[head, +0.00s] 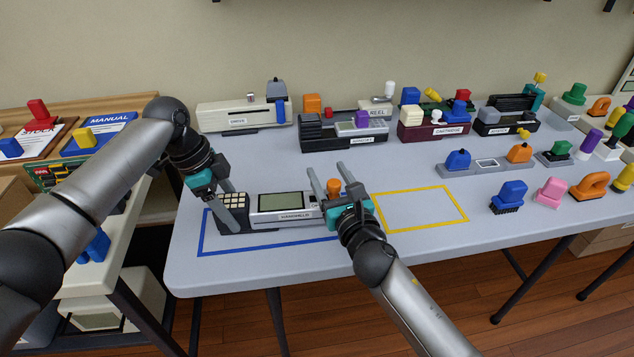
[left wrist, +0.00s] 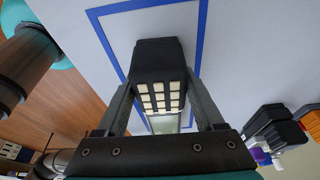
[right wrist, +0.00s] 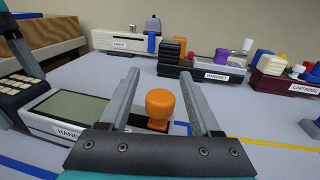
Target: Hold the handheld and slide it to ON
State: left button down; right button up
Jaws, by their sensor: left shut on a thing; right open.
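The handheld (head: 281,204) lies inside the blue outline on the grey table. It has a grey-green screen, a light body, a label and a dark keypad end with pale keys. My left gripper (head: 232,210) is shut on the dark keypad end; the left wrist view shows a finger on either side of that end (left wrist: 160,68). An orange knob (right wrist: 160,104) stands at the handheld's right end. My right gripper (head: 326,182) is open, with its fingers on either side of the orange knob and apart from it in the right wrist view. The ON mark cannot be read.
A yellow outline (head: 466,217) to the right encloses bare table. Several labelled devices stand along the back, including a cream one (head: 240,116) and a maroon one (head: 424,130). Colored knobs and brushes, such as a blue brush (head: 509,195), are at the right.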

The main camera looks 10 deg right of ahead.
pick_arm(q)
jog(key=shift+s+a+f, duration=0.1)
jog(key=shift+s+f, duration=0.05)
jog(key=shift+f, duration=0.2)
pick_arm(e)
jog(key=s, duration=0.4)
jog(key=s+d, duration=0.1)
jog(key=s, duration=0.6)
jog(key=shift+s+d, duration=0.4)
pick_arm(q)
jog(key=shift+c, duration=2.2)
grip_release()
jog(key=o, duration=0.4)
jog(key=shift+r, duration=0.15)
jog(key=shift+o, duration=0.2)
jog(key=shift+r, duration=0.1)
jog(key=shift+w+r, duration=0.2)
jog(key=shift+r, duration=0.35)
jog(key=shift+v, duration=3.2)
